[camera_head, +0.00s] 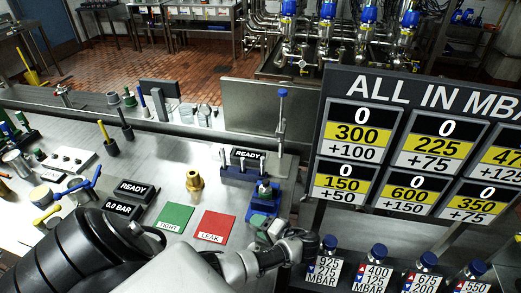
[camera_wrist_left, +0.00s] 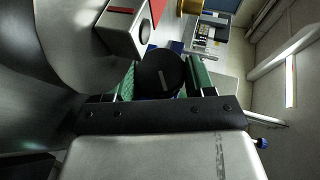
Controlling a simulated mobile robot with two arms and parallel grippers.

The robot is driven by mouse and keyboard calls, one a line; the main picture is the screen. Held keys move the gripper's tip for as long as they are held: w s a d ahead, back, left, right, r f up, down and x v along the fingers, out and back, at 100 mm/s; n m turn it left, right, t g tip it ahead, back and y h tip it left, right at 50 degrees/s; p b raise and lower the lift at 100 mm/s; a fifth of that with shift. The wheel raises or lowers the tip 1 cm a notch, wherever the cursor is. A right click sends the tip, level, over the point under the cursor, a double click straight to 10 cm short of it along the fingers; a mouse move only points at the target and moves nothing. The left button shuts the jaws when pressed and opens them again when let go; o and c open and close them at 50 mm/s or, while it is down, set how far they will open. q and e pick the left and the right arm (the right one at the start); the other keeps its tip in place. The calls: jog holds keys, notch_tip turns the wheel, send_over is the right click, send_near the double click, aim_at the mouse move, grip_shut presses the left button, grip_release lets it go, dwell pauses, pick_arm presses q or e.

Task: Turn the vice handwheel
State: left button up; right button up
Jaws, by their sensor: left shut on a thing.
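The blue vice (camera_head: 262,205) stands on the steel bench near the middle of the head view. My left gripper (camera_head: 272,233) is at the near side of the vice, with my arm coming in from the lower left. In the left wrist view, the round black handwheel (camera_wrist_left: 160,70) with a pale line on its face sits between the green finger pads of my left gripper (camera_wrist_left: 163,82). The gripper is shut on it. In the head view the handwheel is mostly hidden by the gripper. My right gripper is not in view.
A brass fitting (camera_head: 194,181) stands behind a green TIGHT card (camera_head: 174,217) and a red LEAK card (camera_head: 215,226). A READY display (camera_head: 247,155) is behind the vice. A large pressure board (camera_head: 400,150) stands at the right, above several blue-capped valves (camera_head: 330,242).

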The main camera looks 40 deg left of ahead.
pick_arm(q)
jog(key=o, duration=0.9)
jog(key=shift+d, duration=0.1)
jog(key=shift+o, duration=0.2)
jog(key=shift+s, duration=0.2)
jog(key=shift+f, duration=0.1)
